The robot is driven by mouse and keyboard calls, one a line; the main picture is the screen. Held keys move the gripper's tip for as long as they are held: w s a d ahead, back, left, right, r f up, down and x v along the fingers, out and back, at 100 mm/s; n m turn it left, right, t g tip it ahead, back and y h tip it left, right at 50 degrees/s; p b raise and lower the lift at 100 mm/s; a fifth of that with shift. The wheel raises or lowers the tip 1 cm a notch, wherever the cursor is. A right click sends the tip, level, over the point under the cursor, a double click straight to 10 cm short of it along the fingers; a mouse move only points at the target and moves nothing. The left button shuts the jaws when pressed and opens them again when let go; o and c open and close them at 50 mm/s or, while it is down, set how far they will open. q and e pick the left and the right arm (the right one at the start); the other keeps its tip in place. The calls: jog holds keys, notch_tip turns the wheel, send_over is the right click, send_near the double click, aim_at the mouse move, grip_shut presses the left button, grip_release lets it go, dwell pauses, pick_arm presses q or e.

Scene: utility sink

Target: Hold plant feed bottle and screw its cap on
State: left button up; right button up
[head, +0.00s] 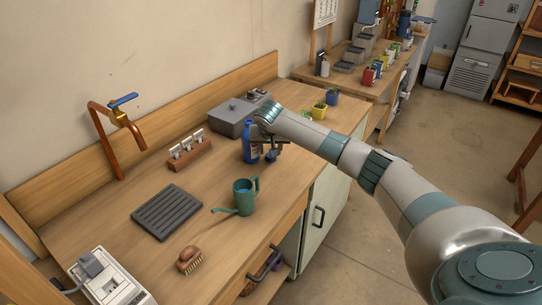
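A blue plant feed bottle (249,146) with a pale label stands upright on the wooden counter, in front of the grey box. My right arm reaches in from the right, and my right gripper (270,151) is low over the counter just right of the bottle. A small blue piece (271,156) shows at the gripper's fingers; it may be the cap, but it is too small to be sure. The arm and the dark gripper body partly hide this spot, so the gap between the fingers is unclear. My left gripper is out of view.
A green watering can (244,197) stands in front of the bottle. A grey slatted mat (167,212), a brush (189,260) and a wooden block with labelled items (190,155) lie to the left. A grey box (239,115) and potted plants (319,110) stand behind.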

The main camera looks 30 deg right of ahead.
jog(key=shift+p+x, duration=0.4)
jog(key=shift+x, duration=1.4)
jog(key=shift+s+f, duration=0.1)
jog(key=shift+s, duration=0.05)
jog(key=c, duration=0.8)
